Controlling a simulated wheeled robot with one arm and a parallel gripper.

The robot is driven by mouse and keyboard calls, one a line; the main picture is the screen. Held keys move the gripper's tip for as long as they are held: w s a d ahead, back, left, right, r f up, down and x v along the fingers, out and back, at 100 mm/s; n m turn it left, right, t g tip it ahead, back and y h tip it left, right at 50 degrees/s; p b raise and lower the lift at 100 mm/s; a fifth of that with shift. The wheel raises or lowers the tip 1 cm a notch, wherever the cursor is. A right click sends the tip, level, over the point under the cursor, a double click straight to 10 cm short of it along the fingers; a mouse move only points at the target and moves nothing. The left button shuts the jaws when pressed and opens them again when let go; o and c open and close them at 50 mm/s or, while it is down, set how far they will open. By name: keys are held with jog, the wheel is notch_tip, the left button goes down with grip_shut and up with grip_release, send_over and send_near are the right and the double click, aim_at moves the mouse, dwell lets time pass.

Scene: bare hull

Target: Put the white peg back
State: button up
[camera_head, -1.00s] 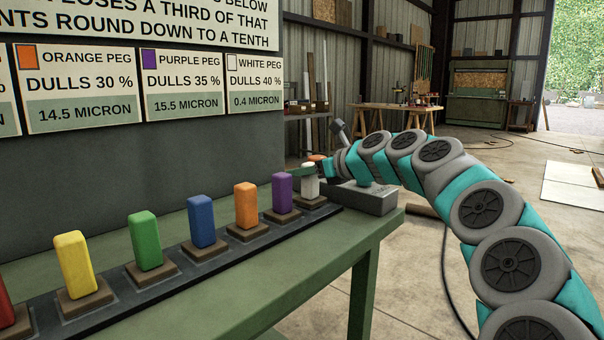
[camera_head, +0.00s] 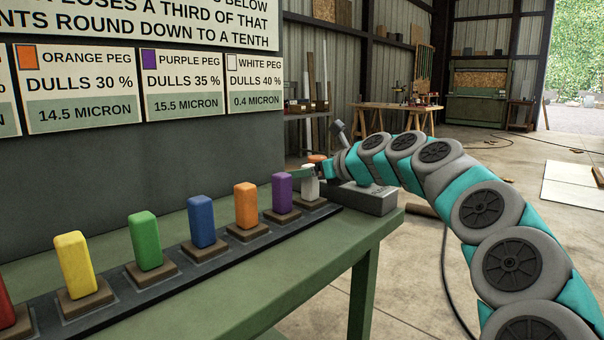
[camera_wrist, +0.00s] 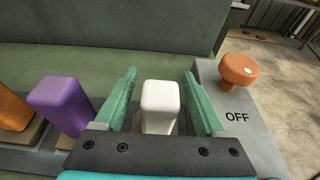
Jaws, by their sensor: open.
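The white peg (camera_head: 311,182) stands upright on its base at the far right end of the row on the green bench. In the wrist view the white peg (camera_wrist: 160,105) is between the two green fingers of my gripper (camera_wrist: 161,100), with a visible gap on each side. My gripper (camera_head: 309,173) is open around the peg and does not appear to touch it. The peg's lower part is hidden by the gripper body in the wrist view.
The purple peg (camera_head: 282,193) stands close on the left, with the orange peg (camera_head: 246,205) beyond it. A grey box (camera_head: 365,198) with an orange knob (camera_wrist: 239,70) and the word OFF is close on the right. A dark panel (camera_head: 130,185) rises behind the row.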

jog(key=shift+s+d+r, duration=0.1)
jog(key=shift+d+r, duration=0.1)
jog(key=v, duration=1.1)
jog(key=shift+s, duration=0.2)
jog(key=shift+d+r, duration=0.1)
jog(key=shift+d, duration=0.15)
